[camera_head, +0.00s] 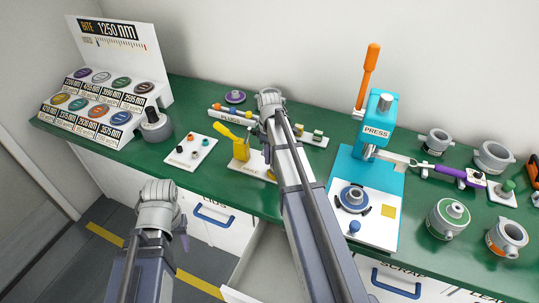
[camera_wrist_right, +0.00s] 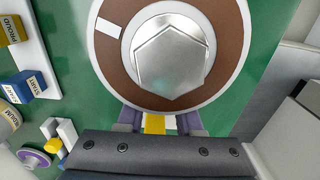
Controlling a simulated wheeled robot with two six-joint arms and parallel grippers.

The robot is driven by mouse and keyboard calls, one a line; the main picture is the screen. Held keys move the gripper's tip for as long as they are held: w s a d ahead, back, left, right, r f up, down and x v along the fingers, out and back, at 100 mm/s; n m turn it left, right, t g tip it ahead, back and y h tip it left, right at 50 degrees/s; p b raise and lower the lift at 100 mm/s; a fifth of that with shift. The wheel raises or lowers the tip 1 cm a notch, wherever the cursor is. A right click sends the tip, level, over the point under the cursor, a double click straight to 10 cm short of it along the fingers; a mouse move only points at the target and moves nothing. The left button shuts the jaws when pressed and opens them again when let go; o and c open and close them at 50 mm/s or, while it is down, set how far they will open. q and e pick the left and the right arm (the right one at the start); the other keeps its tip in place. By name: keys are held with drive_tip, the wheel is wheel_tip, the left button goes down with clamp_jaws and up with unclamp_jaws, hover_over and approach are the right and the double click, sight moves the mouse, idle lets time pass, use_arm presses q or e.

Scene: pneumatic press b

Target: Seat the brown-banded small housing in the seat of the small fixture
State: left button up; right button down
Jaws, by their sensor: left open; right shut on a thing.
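The brown-banded small housing (camera_wrist_right: 121,68) fills the upper middle of the right wrist view. It has a brown ring with a white mark around a pale hexagonal metal centre. My right gripper (camera_wrist_right: 158,122) is shut on its near edge with purple fingers. In the head view my right arm hides the housing and most of the gripper. My left gripper (camera_head: 183,241) is open and apart from the bench things, at the lower left. I cannot tell surely which piece is the small fixture; a white plate with a yellow lever clamp (camera_head: 241,150) is partly hidden behind my right arm.
The blue press (camera_head: 378,125) with an orange lever stands right of my right arm, a round blue seat (camera_head: 354,197) on its base. Green-banded (camera_head: 436,222) and orange-banded (camera_head: 493,241) housings stand farther right. A white tray (camera_head: 203,140) of small plugs lies left.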

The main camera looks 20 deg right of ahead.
drive_tip(key=shift+f+b, duration=1.2)
drive_tip(key=shift+c, duration=2.4)
unclamp_jaws()
wheel_tip(320, 180, up, 8)
drive_tip(key=p, duration=0.8)
drive_tip(key=shift+f, duration=0.1)
drive_tip(key=s+a+m, duration=0.2)
drive_tip(key=s+a, duration=0.8)
drive_tip(key=a, duration=0.3)
drive_tip(key=s+a+m+h, duration=0.1)
drive_tip(key=s+a+m, duration=0.1)
drive_tip(key=s+a, duration=0.8)
drive_tip(key=a, duration=0.3)
drive_tip(key=shift+s+m, duration=0.3)
